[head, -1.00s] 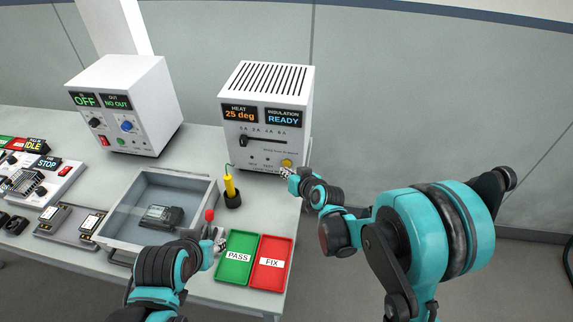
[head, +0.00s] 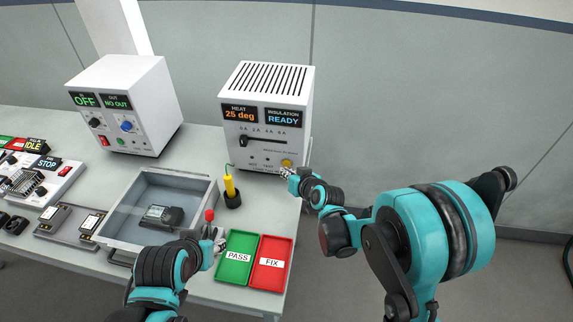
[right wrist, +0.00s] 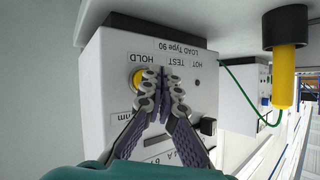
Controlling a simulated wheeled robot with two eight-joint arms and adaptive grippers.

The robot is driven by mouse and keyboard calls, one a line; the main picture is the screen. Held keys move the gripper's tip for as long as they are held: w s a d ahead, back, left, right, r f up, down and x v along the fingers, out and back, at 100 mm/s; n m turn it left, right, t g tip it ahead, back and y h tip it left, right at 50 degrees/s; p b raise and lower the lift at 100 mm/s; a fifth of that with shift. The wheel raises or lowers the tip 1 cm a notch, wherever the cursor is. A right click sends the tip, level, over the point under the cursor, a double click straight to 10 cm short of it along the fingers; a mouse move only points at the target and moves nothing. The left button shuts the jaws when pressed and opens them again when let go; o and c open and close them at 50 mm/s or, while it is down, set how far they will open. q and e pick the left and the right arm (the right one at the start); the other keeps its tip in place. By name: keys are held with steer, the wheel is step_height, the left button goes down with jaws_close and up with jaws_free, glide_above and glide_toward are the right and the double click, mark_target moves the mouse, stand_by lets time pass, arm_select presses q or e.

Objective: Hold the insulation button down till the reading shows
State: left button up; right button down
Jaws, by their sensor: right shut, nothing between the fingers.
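The white tester (head: 262,120) stands at the back right of the table, its displays reading HEAT 25 deg and INSULATION READY. Its round yellow button (head: 286,163) is low on the front, at the right. In the right wrist view the button (right wrist: 137,79) sits by the word HOLD, partly covered by a finger. My right gripper (right wrist: 160,76) is shut and empty, its tips in front of the panel beside the button; I cannot tell whether they touch it. My left gripper (head: 219,241) is low in the head view; its jaws are too small to judge.
A yellow probe (head: 230,186) stands in a black holder, with a green wire. A red-tipped piece (head: 209,215) is by my left gripper. Green PASS (head: 237,270) and red FIX (head: 271,276) trays lie in front. A grey bin (head: 128,220) holds a dark part.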

steer(key=shift+w, duration=0.15)
steer(key=shift+w+d, duration=0.1)
steer(key=shift+w, duration=0.15)
steer(key=shift+w, duration=0.35)
stand_by(2.8)
stand_by(2.0)
steer(key=shift+s+b, duration=0.35)
steer(key=shift+s, duration=0.4)
steer(key=shift+s+a, duration=0.2)
steer(key=shift+s, duration=0.65)
steer(key=shift+s+a, duration=0.2)
steer(key=shift+s, duration=0.6)
steer(key=shift+s+a, duration=0.2)
steer(key=shift+s, duration=0.65)
